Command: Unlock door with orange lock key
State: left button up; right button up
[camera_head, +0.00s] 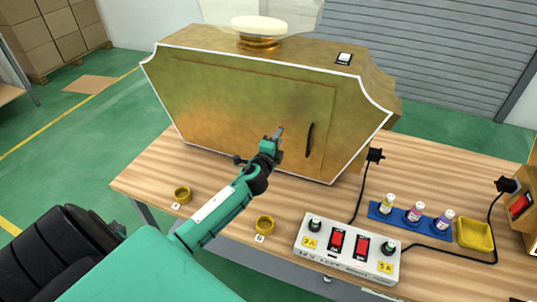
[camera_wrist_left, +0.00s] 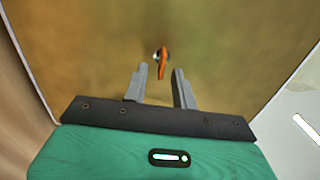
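The brown-gold cabinet (camera_head: 235,85) stands on the wooden table, and its front door (camera_head: 230,110) looks shut. A dark upright handle (camera_head: 310,140) is on the door's right side. In the left wrist view, the orange key (camera_wrist_left: 162,68) is at a small round silver lock on the door (camera_wrist_left: 95,45). My left gripper (camera_head: 278,132) is in front of the door, left of the handle. Its fingers (camera_wrist_left: 159,72) are open, one on each side of the key's line; contact cannot be told. In the head view the gripper hides the key. My right gripper is not in view.
A white switch box (camera_head: 348,262) with red switches stands at the table front. A blue rack (camera_head: 410,220) with small bottles and a yellow tray (camera_head: 476,234) are at right. Two brass rings (camera_head: 182,195) lie near the front edge. Black cables cross the right side.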

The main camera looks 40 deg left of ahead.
pick_arm(q)
jog(key=b+v, duration=0.2)
jog(key=v, duration=1)
jog(key=shift+s+d, duration=0.1)
jog(key=shift+s, duration=0.05)
